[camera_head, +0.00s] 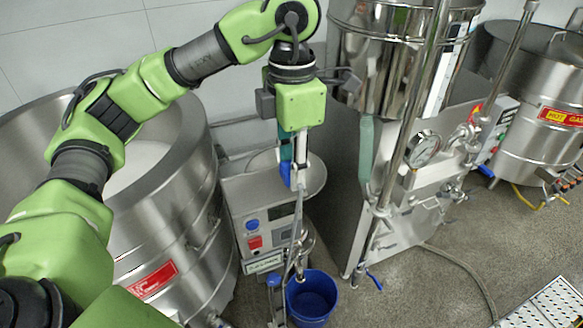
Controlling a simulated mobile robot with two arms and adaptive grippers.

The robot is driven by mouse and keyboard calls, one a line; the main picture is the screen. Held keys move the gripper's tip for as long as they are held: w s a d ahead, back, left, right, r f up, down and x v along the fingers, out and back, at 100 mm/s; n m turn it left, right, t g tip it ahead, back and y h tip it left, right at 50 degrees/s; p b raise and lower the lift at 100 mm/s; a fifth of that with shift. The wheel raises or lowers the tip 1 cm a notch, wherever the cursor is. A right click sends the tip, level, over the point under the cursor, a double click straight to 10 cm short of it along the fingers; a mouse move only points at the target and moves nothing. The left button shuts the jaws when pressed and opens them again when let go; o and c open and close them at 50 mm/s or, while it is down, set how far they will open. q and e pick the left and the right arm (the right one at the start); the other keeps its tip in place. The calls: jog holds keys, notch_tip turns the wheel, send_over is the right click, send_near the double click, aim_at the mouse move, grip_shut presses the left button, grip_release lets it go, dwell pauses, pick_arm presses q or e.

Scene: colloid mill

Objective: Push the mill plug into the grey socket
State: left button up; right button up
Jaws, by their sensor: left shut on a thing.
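My left gripper (293,180) points straight down above the mill's control box. It is shut on a small blue piece that looks like the mill plug (285,173), partly covered by the fingers. The mill (233,196) is a steel box with a blue button, a red switch and a small display on its front, and a round steel bowl (316,175) behind the gripper. I cannot make out the grey socket in this view. My right gripper is not in view.
A large steel vat (190,215) stands at left. A steel tank on a cabinet (340,160) with a gauge (422,147) and pipes stands close at right. A blue bucket (312,300) stands on the floor below. Another vat (510,100) is at far right. The floor at lower right is mostly clear.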

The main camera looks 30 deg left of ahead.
pick_arm(q)
jog(key=s+f+m, duration=0.4)
jog(key=f+m, duration=0.5)
jog(key=s+d+f+m, duration=0.1)
jog(key=s+f+m, duration=0.2)
jog(key=f+m, duration=0.6)
jog(key=s+f+m, duration=0.4)
jog(key=f+m, duration=0.5)
jog(key=f, duration=0.1)
jog(key=shift+s+d+f+m, duration=0.2)
jog(key=shift+s+d+m, duration=0.1)
jog(key=shift+m, duration=0.1)
